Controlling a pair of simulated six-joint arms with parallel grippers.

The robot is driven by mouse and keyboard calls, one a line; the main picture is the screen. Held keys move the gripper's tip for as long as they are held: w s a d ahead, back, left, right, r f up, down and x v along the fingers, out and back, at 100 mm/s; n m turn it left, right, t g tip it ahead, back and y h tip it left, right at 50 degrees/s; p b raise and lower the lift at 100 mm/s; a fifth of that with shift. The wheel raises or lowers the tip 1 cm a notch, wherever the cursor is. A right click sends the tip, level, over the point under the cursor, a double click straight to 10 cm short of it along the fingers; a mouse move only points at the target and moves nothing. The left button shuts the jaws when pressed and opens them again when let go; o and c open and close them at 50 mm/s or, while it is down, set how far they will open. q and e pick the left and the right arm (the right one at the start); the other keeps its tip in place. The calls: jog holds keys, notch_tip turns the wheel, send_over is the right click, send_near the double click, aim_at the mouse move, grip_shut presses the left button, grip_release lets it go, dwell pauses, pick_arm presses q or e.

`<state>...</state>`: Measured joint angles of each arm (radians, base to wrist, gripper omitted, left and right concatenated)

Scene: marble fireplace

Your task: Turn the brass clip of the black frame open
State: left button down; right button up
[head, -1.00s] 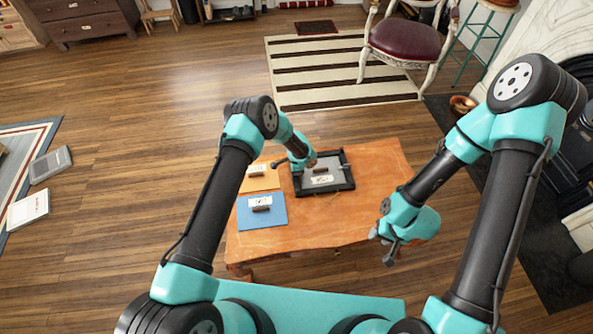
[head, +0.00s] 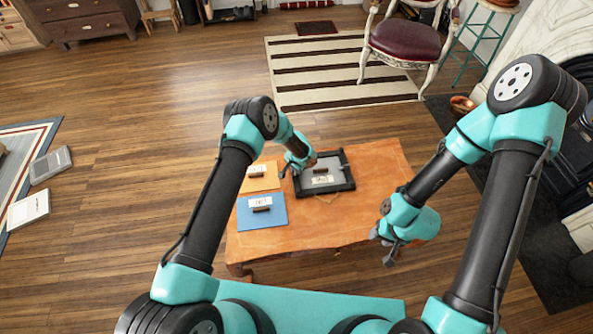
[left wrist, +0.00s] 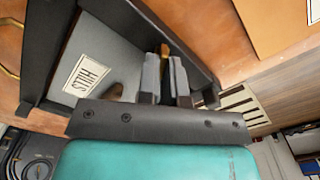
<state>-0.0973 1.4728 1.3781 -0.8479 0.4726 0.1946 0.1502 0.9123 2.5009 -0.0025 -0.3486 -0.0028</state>
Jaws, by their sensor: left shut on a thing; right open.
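The black frame (head: 350,170) lies on the orange wooden table, with a grey panel, a white label and a dark knob inside its rim. In the left wrist view its black rim (left wrist: 180,35) runs past my fingers, and the label (left wrist: 88,78) reads "HILLS". My left gripper (head: 306,163) is at the frame's far-left side. In the left wrist view its fingers (left wrist: 164,75) are shut on the brass clip (left wrist: 165,51) at the rim; only a small part of the clip shows between them. My right gripper (head: 388,252) is open and empty, off the table's right front side.
A yellow-orange card (head: 262,180) and a blue card (head: 272,216), each with a label and dark knob, lie left of the frame. The table (head: 375,205) is bare right of the frame. A striped rug (head: 300,85) and a chair (head: 405,42) stand beyond.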

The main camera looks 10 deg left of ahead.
pick_arm(q)
jog(key=n, duration=0.5)
jog(key=shift+a+n, duration=0.15)
jog(key=shift+n, duration=0.15)
jog(key=n, duration=0.5)
jog(key=shift+a+n, duration=0.15)
jog(key=shift+n, duration=0.15)
jog(key=c, duration=1.3)
grip_release()
jog(key=shift+o, duration=0.2)
notch_tip(320, 180, up, 17)
jog(key=shift+r, duration=0.2)
